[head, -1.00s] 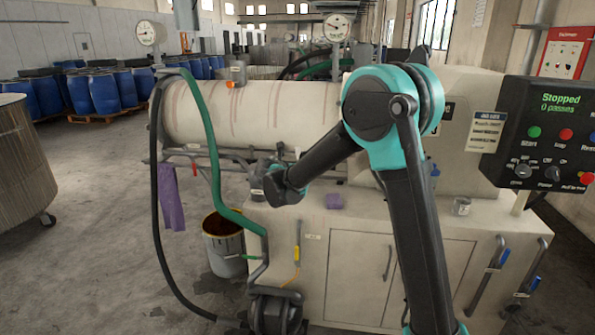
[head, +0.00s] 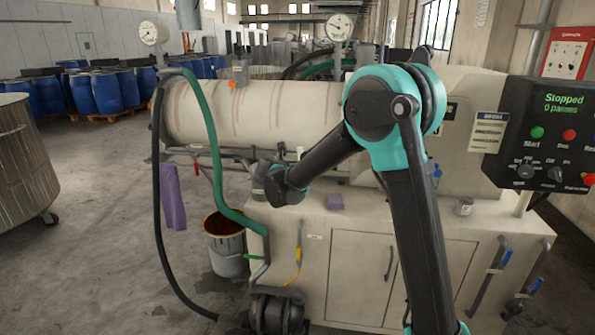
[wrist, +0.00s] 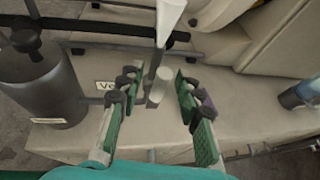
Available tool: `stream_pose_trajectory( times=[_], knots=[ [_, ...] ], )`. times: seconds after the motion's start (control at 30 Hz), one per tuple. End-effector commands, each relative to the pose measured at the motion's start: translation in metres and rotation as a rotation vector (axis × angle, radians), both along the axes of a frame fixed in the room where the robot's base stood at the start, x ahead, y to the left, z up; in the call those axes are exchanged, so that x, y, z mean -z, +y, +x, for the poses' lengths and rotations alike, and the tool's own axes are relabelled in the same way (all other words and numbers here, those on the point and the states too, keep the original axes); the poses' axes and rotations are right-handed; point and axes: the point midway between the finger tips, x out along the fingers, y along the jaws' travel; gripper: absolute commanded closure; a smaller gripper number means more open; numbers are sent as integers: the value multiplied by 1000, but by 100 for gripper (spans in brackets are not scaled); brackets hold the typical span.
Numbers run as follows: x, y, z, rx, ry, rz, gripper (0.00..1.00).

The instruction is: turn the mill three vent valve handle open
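In the wrist view a grey upright stem (wrist: 156,86) with a pale lever (wrist: 169,22) at its top rises from the mill's cream ledge. A label beginning "Ve" (wrist: 107,87) sits just left of it, partly hidden by a finger. My gripper (wrist: 160,98) is open, with green-padded fingers on both sides of the stem and visible gaps to it. Whether the lever is turned open or closed I cannot tell. In the head view my wrist hangs over the left end of the cream mill cabinet (head: 345,245), and my fingers are hidden.
A grey cylinder (wrist: 42,92) stands left of my fingers. The mill's long cream barrel (head: 270,110), a green hose (head: 213,150) and a purple cloth (head: 173,197) are near my wrist. The control panel (head: 560,130) reads "Stopped, 0 passes".

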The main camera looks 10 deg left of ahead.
Motion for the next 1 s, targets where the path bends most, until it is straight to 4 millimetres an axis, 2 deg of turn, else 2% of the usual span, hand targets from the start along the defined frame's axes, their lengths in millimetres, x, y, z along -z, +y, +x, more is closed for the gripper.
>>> stream_pose_trajectory(
  times=[0.17,0.4,0.6,0.8,1.0],
  knots=[
    [-8,5,-19,-4,0,-1,65],
    [-26,16,-63,-4,0,0,65],
    [-39,23,-93,-4,0,-1,65],
    [-44,26,-106,-2,0,0,65],
    [-45,26,-107,-1,0,0,65]
  ],
)
